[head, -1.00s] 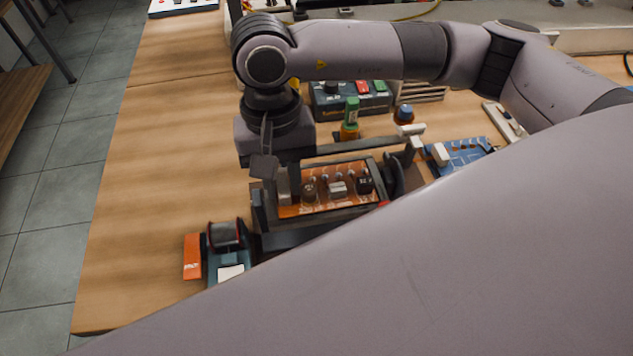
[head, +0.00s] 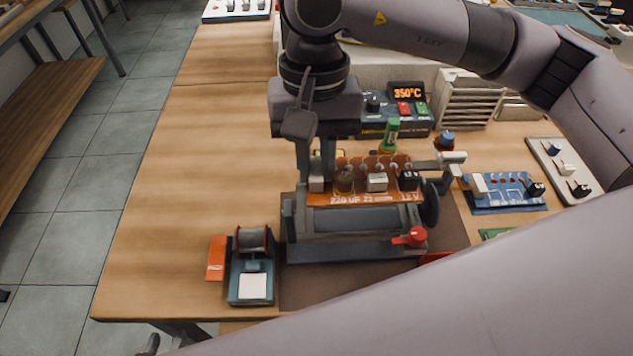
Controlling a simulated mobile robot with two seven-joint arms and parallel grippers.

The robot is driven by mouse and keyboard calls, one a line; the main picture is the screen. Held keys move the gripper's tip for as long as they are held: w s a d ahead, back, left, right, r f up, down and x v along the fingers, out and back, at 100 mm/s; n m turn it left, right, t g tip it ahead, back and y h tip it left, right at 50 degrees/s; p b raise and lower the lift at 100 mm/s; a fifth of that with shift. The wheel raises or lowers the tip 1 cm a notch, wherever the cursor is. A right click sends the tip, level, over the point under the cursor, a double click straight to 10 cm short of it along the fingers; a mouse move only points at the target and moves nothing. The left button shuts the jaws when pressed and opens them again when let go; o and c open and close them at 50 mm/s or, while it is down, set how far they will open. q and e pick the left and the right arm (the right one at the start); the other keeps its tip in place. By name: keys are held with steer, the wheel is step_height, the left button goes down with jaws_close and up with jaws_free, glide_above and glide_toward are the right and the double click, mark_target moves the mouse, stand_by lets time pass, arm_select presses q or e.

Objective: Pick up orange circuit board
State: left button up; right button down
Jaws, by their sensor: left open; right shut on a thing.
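The orange circuit board (head: 365,197) carries several components and white lettering on its front edge. It is at the top of a dark board holder (head: 350,248) with a red knob. I cannot tell whether it rests in the holder or is just clear of it. My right gripper (head: 317,180) points down at the board's left end and is shut on it; its fingertips are partly hidden there. Of my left gripper (head: 150,345), only a dark tip seems to show at the bottom edge, left of the table, apart from the board.
A solder spool stand (head: 252,285) with an orange piece (head: 216,258) is left of the holder. A soldering station (head: 395,120) and green-capped bottle (head: 390,136) stand behind. A blue board (head: 503,192) and component tray (head: 565,170) are right. The table's left side (head: 190,190) is clear.

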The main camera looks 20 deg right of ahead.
step_height(320, 180, up, 17)
steer(key=p, duration=0.3)
steer(key=shift+r+p, duration=0.2)
steer(key=shift+p, duration=0.1)
steer(key=shift+s, duration=0.1)
stand_by(0.5)
